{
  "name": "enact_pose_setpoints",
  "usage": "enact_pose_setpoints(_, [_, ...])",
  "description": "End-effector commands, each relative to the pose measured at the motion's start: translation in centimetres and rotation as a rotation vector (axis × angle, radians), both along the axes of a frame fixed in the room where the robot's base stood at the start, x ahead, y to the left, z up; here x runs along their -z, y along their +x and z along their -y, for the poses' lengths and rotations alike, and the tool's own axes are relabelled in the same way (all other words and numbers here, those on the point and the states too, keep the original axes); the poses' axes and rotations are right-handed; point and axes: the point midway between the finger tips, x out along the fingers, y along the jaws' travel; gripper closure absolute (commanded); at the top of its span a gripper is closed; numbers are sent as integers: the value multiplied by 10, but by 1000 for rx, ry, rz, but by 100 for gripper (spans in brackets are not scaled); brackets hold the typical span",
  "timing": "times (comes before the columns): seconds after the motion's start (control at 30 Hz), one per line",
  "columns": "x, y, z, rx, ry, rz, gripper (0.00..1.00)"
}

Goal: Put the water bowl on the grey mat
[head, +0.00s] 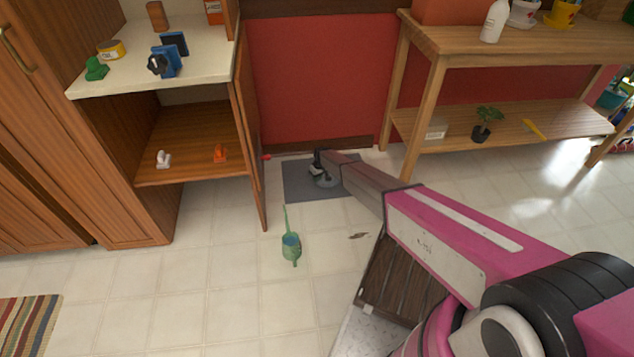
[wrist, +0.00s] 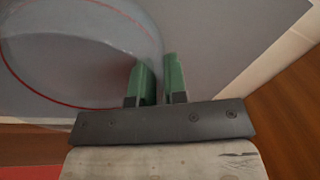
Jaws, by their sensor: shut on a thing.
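The grey mat (head: 297,187) lies flat on the tiled floor by the red wall, and it fills much of the wrist view (wrist: 225,45). The water bowl (head: 328,182) is pale, grey-blue and see-through, with a red line around it in the wrist view (wrist: 75,50). My gripper (head: 318,166) is over the mat, and its green fingers (wrist: 159,72) are shut on the bowl's edge. The bowl is within the mat's outline in the head view. I cannot tell whether it touches the mat. My gripper hides part of it.
An open cabinet door (head: 250,130) stands just left of the mat. A wooden shelf table (head: 437,85) stands to the right. A green watering can (head: 291,247) and a small dark leaf-like piece (head: 358,236) lie on the floor in front.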

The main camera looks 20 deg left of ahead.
Motion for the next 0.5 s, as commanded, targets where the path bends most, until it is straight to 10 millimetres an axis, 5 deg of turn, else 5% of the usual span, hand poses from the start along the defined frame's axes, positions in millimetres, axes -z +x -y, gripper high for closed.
enact_pose_setpoints(0.13, [22, 1, -1, 0, 0, -1, 100])
enact_pose_setpoints(0.5, [25, 0, 0, 0, 0, 0, 100])
